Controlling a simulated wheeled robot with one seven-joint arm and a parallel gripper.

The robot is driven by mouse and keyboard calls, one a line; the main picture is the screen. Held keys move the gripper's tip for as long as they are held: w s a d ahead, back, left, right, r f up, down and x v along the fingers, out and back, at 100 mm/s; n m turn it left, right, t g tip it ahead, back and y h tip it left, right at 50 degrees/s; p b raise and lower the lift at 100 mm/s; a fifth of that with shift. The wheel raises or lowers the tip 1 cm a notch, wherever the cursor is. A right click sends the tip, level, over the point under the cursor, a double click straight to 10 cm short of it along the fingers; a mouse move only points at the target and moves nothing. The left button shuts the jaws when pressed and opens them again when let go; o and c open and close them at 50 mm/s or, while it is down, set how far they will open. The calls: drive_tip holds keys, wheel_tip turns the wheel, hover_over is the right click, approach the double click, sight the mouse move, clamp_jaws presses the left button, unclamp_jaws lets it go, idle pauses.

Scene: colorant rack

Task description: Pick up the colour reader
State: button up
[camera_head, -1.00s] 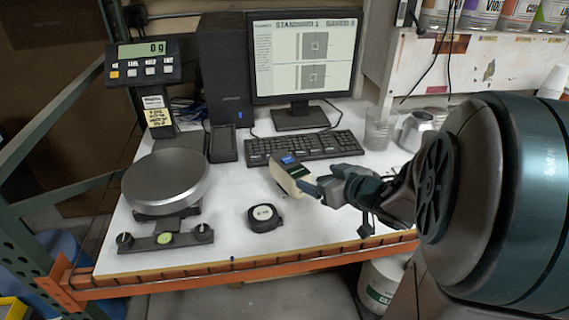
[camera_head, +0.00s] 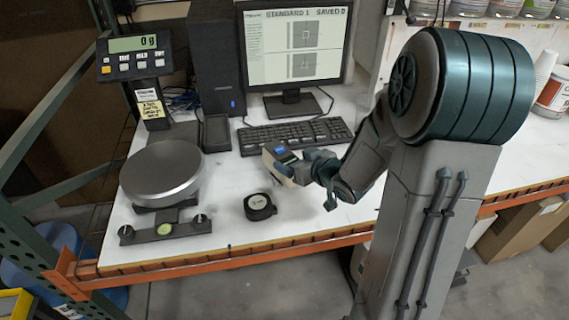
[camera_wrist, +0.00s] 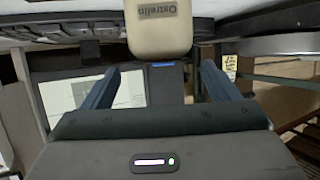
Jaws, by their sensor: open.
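The colour reader (camera_head: 283,167) is a small cream device with a blue-lit screen, at the front of the keyboard in the head view. In the wrist view its cream body (camera_wrist: 158,32) shows at top centre, with upside-down lettering. My gripper (camera_head: 299,169) is at the reader's right side in the head view and partly covers it. In the wrist view my gripper's two fingers (camera_wrist: 160,72) are spread wide, with the reader ahead of the gap between them. I see no finger clearly touching it. The reader's underside is hidden.
A keyboard (camera_head: 295,135) and monitor (camera_head: 294,55) stand behind. A scale with a round silver pan (camera_head: 162,172) is at the left. Some white tabletop (camera_head: 225,215) is bare beside the tape measure.

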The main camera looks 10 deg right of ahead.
sight(282, 154)
drive_tip(key=shift+a+p+x, duration=0.2)
drive_tip(key=shift+p+x, duration=0.2)
drive_tip(key=shift+x, duration=2.1)
drive_tip(key=shift+r, duration=0.15)
drive_tip(key=c, duration=1.7)
drive_tip(key=shift+o, duration=0.2)
drive_tip(key=shift+r, duration=0.8)
drive_tip(key=r, duration=0.2)
drive_tip(key=d+r, duration=0.1)
drive_tip(key=shift+s+r, duration=0.15)
drive_tip(key=shift+s, duration=0.1)
drive_tip(key=s+d+r+p, duration=0.1)
drive_tip(key=s+d+r, duration=0.4)
drive_tip(key=d, duration=0.4)
drive_tip(key=shift+s+r+p, duration=0.2)
drive_tip(key=shift+r+p, duration=0.15)
drive_tip(key=shift+r, duration=0.25)
